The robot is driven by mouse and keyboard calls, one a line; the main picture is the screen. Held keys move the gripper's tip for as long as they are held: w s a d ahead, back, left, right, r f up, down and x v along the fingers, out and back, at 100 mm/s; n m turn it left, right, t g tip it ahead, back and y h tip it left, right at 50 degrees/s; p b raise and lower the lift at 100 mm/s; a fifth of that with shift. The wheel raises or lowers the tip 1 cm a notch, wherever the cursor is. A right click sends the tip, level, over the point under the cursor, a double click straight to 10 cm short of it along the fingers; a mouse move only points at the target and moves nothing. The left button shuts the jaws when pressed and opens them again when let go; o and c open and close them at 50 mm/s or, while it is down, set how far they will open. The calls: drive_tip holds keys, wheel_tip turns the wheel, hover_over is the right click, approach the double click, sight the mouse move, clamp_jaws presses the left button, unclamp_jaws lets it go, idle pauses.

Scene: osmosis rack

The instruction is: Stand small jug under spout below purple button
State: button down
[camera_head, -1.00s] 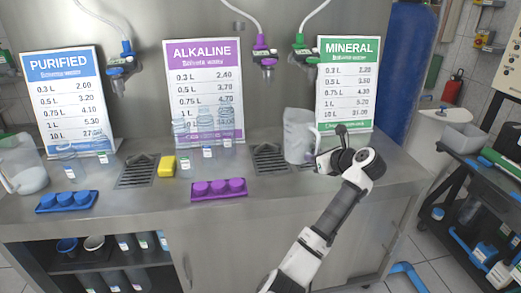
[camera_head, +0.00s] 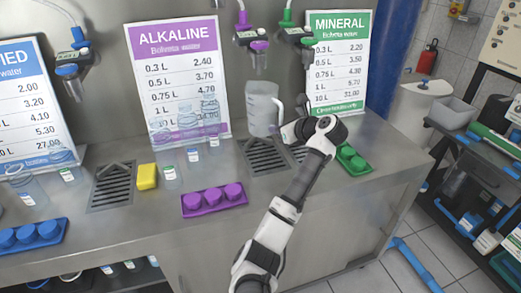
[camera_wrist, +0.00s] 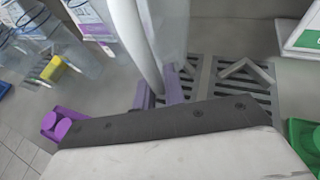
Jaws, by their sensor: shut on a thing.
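The small jug (camera_head: 262,108) is a clear greyish pitcher, upright at the back of the counter. It also shows close up in the wrist view (camera_wrist: 165,30). My gripper (camera_head: 281,118) is shut on its handle, from the jug's right side; the fingers show in the wrist view (camera_wrist: 160,90). The purple tap (camera_head: 248,32) hangs on the wall, with its spout (camera_head: 258,60) just above the jug's open top. The purple button itself is too small to make out. A drain grate (camera_head: 265,160) lies below the jug; I cannot tell whether the jug touches it.
The green tap (camera_head: 297,33) hangs to the right, by the mineral sign (camera_head: 338,65). The alkaline sign (camera_head: 178,80), bottles (camera_head: 170,175) and a yellow sponge (camera_head: 147,176) stand left. Purple caps (camera_head: 213,198) and green caps (camera_head: 350,160) lie in front.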

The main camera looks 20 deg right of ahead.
wheel_tip(320, 180, down, 9)
drive_tip(key=shift+f+p, duration=0.2)
drive_tip(key=shift+p, duration=0.6)
drive_tip(key=c, duration=1.5)
unclamp_jaws()
drive_tip(key=shift+f, duration=0.15)
drive_tip(key=b+v, duration=0.1)
drive_tip(key=v, duration=1.1)
drive_tip(key=shift+b, duration=0.4)
